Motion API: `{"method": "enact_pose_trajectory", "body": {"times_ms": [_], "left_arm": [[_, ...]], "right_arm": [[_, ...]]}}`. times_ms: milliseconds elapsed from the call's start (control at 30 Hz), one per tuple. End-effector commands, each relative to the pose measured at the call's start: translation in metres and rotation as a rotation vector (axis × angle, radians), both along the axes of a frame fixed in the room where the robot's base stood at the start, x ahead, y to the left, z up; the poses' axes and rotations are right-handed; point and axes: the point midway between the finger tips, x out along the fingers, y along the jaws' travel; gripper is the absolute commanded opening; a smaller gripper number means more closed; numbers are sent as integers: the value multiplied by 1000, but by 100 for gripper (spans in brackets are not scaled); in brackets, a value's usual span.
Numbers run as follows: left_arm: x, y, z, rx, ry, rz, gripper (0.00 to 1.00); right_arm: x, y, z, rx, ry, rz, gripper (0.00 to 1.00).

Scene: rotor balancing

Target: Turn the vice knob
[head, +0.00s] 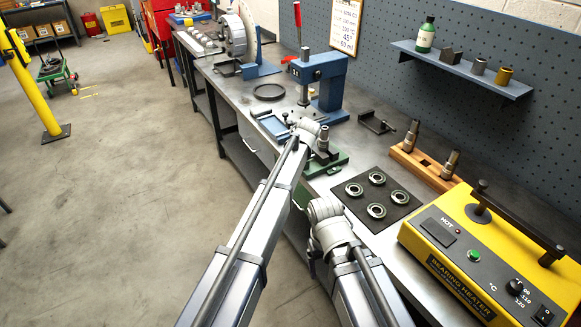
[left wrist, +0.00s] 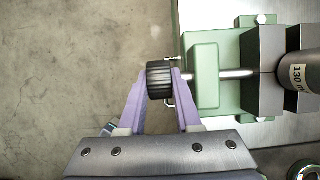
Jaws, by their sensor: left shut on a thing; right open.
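In the left wrist view the black ribbed vice knob (left wrist: 160,80) sits at the end of a steel screw on the green vice (left wrist: 205,70). My left gripper (left wrist: 160,88) is shut on the knob, one purple finger on each side of it. The vice's dark jaws hold a grey cylinder (left wrist: 303,72) with a label reading 130. In the head view the green vice (head: 330,163) stands at the bench's front edge, and my left arm hides the knob. My right gripper is open, low near the bench front, mostly hidden by its own arm in the head view.
A black mat (head: 350,208) with several rings lies right of the vice. A yellow bearing heater (head: 460,250) and a wooden block (head: 408,160) with two tapered pieces stand on the right. A blue press (head: 330,85) stands behind the vice. The floor at left is mostly clear.

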Motion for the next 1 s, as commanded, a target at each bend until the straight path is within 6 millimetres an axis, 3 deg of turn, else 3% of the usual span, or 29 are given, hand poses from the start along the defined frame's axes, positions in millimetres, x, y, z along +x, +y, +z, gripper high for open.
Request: {"method": "enact_pose_trajectory", "body": {"times_ms": [300,900,933,1000], "left_arm": [[-4,-1,-4,83,-114,1,0],[-3,-1,-1,108,-147,3,0],[-3,-1,-1,108,-147,3,34],[-3,-1,-1,108,-148,3,41]], "right_arm": [[0,0,-19,0,0,0,81],[0,0,-21,0,0,0,81],[0,0,-21,0,0,0,81],[0,0,-21,0,0,0,81]]}}
